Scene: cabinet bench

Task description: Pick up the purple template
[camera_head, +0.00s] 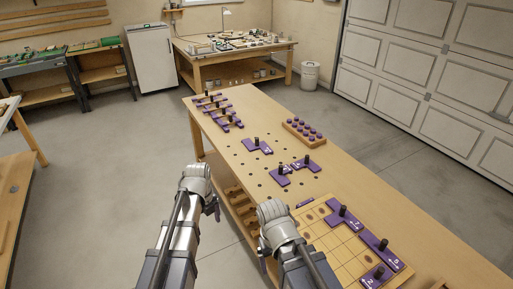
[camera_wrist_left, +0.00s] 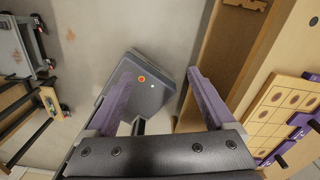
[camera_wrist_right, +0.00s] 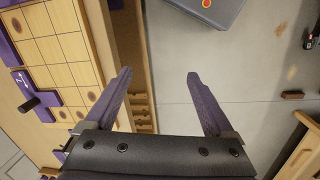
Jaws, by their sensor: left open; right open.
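Several purple templates with black upright knobs lie on the long wooden bench (camera_head: 345,190). One purple template (camera_head: 257,147) lies alone mid-bench. Two purple templates, one at left (camera_head: 279,177) and one at right (camera_head: 306,168), lie close together nearer me. More, such as this purple template (camera_head: 379,243), lie on the gridded wooden board (camera_head: 341,262) at the near end. A far group of purple templates (camera_head: 213,105) sits at the back left. My left gripper (camera_wrist_left: 162,76) is open and empty, left of the bench. My right gripper (camera_wrist_right: 158,76) is open and empty beside the bench's near-left edge.
A wooden block with purple pegs (camera_head: 303,132) stands at the bench's right side. The bench top has dark holes and clear room mid-right. A shelf below (camera_head: 238,196) holds wooden parts. Open floor (camera_head: 120,180) lies to the left.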

